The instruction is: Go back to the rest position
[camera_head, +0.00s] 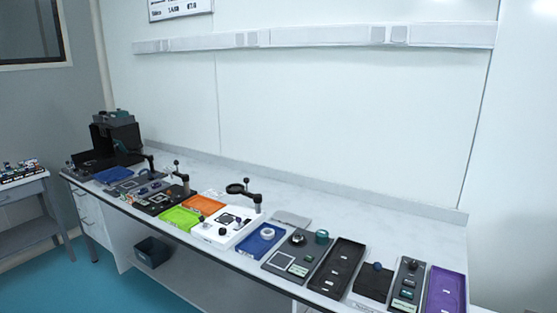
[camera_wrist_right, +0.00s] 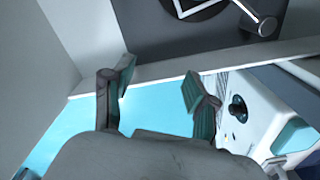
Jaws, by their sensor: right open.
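My right gripper (camera_wrist_right: 158,84) shows in the right wrist view with its two teal-padded fingers spread apart. Nothing is between the fingers. Behind them lie a pale edge and the teal floor (camera_wrist_right: 75,128). Neither gripper shows in the head view, so my left gripper is out of sight. The long pale workbench (camera_head: 345,218) runs across the head view, with no arm over it.
On the bench stand a blue tray (camera_head: 250,247), green tray (camera_head: 178,221), orange tray (camera_head: 206,202), black tray (camera_head: 333,281) and purple tray (camera_head: 446,291), among dark fixtures. A black machine (camera_head: 115,137) is at the far left. A side table (camera_head: 22,190) stands left; teal floor is clear between.

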